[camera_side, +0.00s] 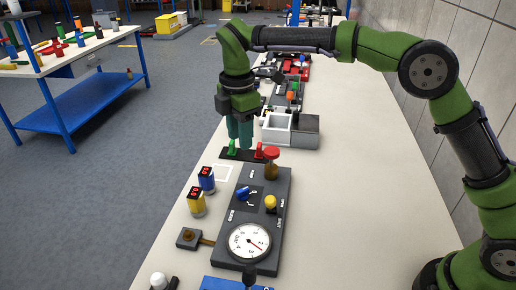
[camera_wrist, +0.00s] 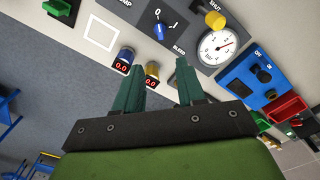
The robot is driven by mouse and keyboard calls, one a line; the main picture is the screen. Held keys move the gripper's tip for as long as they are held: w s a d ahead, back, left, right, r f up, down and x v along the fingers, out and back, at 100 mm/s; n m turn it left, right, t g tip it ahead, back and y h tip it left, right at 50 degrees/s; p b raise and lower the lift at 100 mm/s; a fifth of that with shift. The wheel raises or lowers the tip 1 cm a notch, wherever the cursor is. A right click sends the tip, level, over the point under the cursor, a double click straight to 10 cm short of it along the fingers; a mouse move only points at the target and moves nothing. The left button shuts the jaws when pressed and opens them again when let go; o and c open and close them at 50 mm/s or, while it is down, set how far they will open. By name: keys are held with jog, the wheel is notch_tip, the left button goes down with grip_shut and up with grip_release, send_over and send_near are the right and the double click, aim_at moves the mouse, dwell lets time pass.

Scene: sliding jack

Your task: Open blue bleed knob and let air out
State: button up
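The blue bleed knob (camera_side: 243,193) sits on a dark grey panel (camera_side: 271,232), and also shows in the wrist view (camera_wrist: 157,31) beside the word BLEED. A yellow knob (camera_side: 270,202) marked SHUT is to its right. A round white gauge (camera_side: 249,242) is at the panel's near end, its red needle pointing to the lower right in the side view. My gripper (camera_side: 240,143) hangs above the bench beyond the panel's far end. Its teal fingers (camera_wrist: 160,65) are apart, with nothing between them. It is clear of the blue knob.
A red-topped knob (camera_side: 271,155) rises at the panel's far end. Blue (camera_side: 206,180) and yellow (camera_side: 196,202) canisters reading 0.0 stand left of the panel. A grey box (camera_side: 291,131) stands beyond. The bench right of the panel (camera_side: 350,200) is clear.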

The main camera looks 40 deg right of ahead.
aim_at(243, 190)
notch_tip(243, 190, down, 16)
jog(key=shift+f, duration=0.15)
dwell(0.3)
grip_shut()
